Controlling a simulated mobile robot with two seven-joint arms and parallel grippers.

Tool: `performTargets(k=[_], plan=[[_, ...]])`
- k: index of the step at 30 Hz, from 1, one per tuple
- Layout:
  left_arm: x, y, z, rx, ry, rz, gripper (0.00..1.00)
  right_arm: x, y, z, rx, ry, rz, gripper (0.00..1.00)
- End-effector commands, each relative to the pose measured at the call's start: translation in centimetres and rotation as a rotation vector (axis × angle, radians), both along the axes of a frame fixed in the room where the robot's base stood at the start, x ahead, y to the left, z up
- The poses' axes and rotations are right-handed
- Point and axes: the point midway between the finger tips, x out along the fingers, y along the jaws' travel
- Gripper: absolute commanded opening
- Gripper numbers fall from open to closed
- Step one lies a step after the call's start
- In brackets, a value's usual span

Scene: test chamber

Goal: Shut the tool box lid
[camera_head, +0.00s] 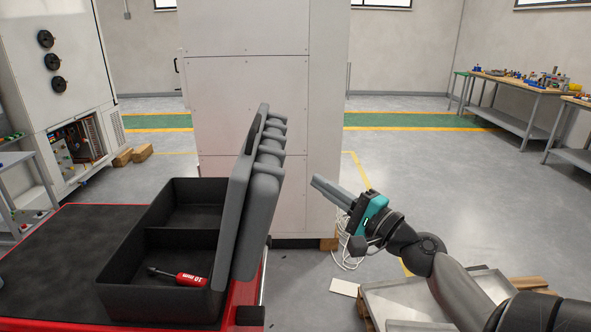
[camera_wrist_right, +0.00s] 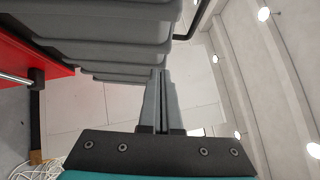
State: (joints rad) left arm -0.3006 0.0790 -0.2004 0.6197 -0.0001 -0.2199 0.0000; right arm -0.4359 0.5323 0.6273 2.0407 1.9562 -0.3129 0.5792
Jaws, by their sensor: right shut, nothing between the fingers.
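The black tool box (camera_head: 118,288) sits on a red cart with a dark top, at the left of the head view. Its grey lid (camera_head: 252,215) stands open, nearly upright, along the box's right side. A screwdriver with a red handle (camera_head: 191,279) lies in the near compartment; the far compartment looks empty. My right gripper (camera_head: 317,181) is shut and empty, to the right of the lid and apart from it in the head view. In the right wrist view, the gripper's fingers (camera_wrist_right: 158,75) point toward the lid's ribbed outer side (camera_wrist_right: 105,30).
The red cart (camera_head: 50,265) has free dark surface left of the box. A tall white cabinet (camera_head: 245,100) stands behind the lid. A metal tray (camera_head: 405,298) on wood lies low under my right arm. Workbenches (camera_head: 510,85) stand far right.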

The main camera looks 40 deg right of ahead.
Motion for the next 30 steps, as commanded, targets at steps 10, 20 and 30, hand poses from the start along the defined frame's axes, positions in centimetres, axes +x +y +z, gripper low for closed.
performTargets(k=[10,20,30], plan=[[0.1,0.1,2.3,0.002,-0.002,0.0,0.69,3.9,2.2,1.3,0.0,0.0,0.002,0.0],[0.2,0.1,2.8,0.002,-0.002,0.0,0.69,4.7,3.1,1.4,0.0,0.0,0.0,0.0],[0.2,0.1,2.8,0.002,-0.002,0.0,0.69,4.7,3.1,1.5,-0.002,0.002,0.0,0.0]])
